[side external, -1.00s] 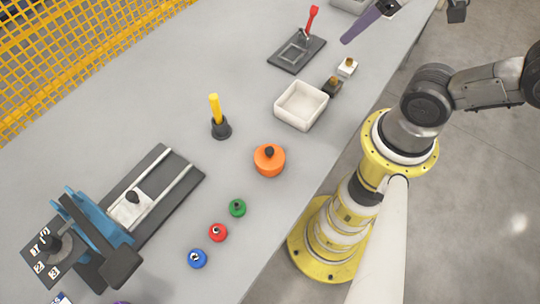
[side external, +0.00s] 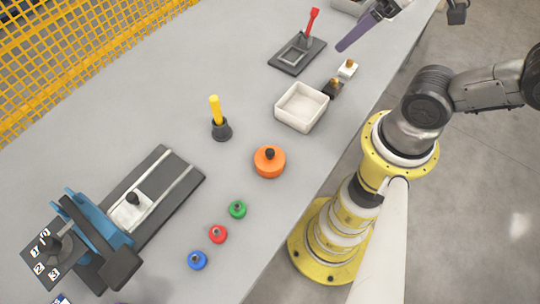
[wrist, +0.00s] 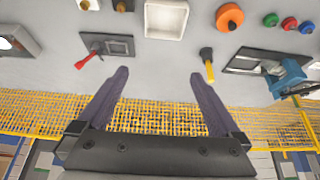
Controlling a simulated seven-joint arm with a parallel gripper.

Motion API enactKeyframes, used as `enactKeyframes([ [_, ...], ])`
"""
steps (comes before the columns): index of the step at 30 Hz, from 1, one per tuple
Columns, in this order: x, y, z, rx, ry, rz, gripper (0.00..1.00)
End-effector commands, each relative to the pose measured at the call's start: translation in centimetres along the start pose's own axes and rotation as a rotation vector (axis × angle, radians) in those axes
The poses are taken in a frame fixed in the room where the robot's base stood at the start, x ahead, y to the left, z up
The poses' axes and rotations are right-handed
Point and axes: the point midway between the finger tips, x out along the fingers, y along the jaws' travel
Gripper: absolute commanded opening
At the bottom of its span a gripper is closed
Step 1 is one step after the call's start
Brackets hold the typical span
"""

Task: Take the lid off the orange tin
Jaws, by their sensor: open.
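The orange tin (side external: 269,164) stands upright on the grey table, right of its middle in the side view. Its lid (side external: 270,154) is on top and has a black knob. In the wrist view the orange tin (wrist: 230,17) is at the upper right, beyond the right finger. My gripper (wrist: 158,72) has two purple fingers, wide apart with nothing between them. In the side view only part of my gripper shows, with a purple finger (side external: 358,32) at the top edge, well away from the tin.
A white tray (side external: 302,107) and a black holder with a yellow stick (side external: 220,119) stand near the tin. Green (side external: 237,210), red (side external: 218,234) and blue (side external: 197,260) knobbed pieces lie in front. A blue clamp on a rail (side external: 100,232) is at left. Yellow mesh (side external: 60,60) borders the back.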

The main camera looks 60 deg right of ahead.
Motion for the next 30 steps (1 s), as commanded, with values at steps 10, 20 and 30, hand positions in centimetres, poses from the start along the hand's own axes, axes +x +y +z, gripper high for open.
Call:
enactKeyframes([
  [10,-0.1,0.0,-0.2,-0.142,0.004,0.0,1.0],
  [20,2.2,-3.9,-5.2,-1.02,-0.079,-0.12,1.0],
  [30,9.9,-15.9,-3.7,-1.827,-0.267,-0.43,1.0],
])
